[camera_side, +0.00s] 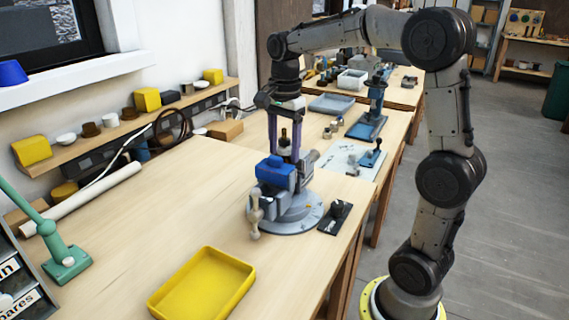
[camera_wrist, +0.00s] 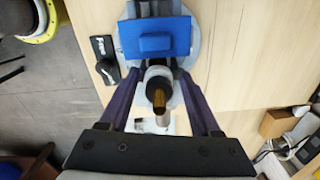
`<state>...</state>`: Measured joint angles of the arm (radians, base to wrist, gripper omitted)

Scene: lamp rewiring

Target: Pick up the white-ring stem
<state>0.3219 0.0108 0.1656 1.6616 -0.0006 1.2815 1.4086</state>
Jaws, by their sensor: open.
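A dark upright stem (camera_side: 284,142) with a pale ring and a narrow top stands at the blue-jawed vise (camera_side: 275,172). The wrist view shows this stem (camera_wrist: 158,88) end-on, with a brass-coloured tip, beside the vise's blue block (camera_wrist: 154,38). My gripper (camera_side: 284,157) points down over it, with its purple fingers on either side of the stem. In the wrist view my gripper (camera_wrist: 157,76) is open, one finger left and one right of the stem. Whether the fingertips touch it, I cannot tell. The stem's lower end is hidden.
An empty yellow tray (camera_side: 203,286) lies on the bench in front. A small black labelled block (camera_side: 335,217) sits right of the vise's round base. A green lamp base (camera_side: 63,262) stands at left. A light mat (camera_side: 352,160) with small parts lies behind. The bench left of the vise is clear.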

